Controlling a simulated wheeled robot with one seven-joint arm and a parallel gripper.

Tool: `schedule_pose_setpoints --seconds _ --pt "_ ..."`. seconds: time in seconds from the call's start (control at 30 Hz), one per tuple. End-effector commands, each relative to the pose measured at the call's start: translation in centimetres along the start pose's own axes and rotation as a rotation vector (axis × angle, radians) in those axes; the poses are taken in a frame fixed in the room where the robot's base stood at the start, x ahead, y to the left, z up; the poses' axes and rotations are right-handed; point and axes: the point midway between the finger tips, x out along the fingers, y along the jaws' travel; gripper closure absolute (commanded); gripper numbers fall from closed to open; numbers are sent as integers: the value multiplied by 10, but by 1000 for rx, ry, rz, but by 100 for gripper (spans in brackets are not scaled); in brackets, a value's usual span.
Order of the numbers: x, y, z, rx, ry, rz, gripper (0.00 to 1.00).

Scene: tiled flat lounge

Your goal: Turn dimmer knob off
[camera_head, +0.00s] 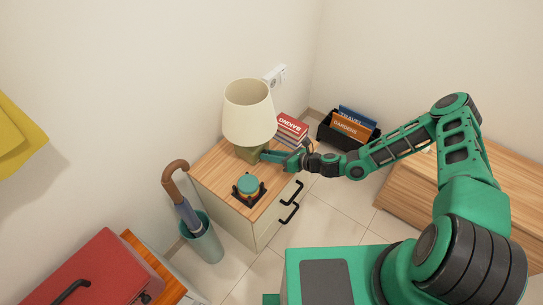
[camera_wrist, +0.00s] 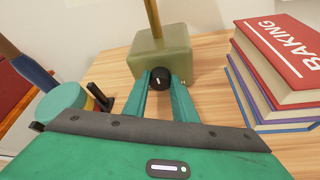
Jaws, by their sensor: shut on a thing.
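A black round dimmer knob (camera_wrist: 159,79) with a pale pointer mark sits on the front of the lamp's olive-green block base (camera_wrist: 167,57). My gripper (camera_wrist: 160,84) is shut on the knob, with one green finger on each side of it. In the head view my gripper (camera_head: 264,156) reaches in from the right to the lamp base, and the fingers and arm hide the knob there. The lamp has a cream shade (camera_head: 249,112) and stands upright on the wooden cabinet top (camera_head: 214,167).
Stacked books (camera_head: 291,130) lie right of the lamp; they also show close beside my fingers in the wrist view (camera_wrist: 285,60). A teal-topped item (camera_head: 248,186) on a black stand is at the cabinet's front. A wall socket (camera_head: 274,77) is behind. An umbrella bin (camera_head: 202,240) stands left.

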Motion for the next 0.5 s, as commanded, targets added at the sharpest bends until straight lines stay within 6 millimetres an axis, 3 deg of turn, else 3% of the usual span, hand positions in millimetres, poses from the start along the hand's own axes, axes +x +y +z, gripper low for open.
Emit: schedule_pose_setpoints --seconds 0.5 --pt "2 7 -2 -323 2 -129 98"
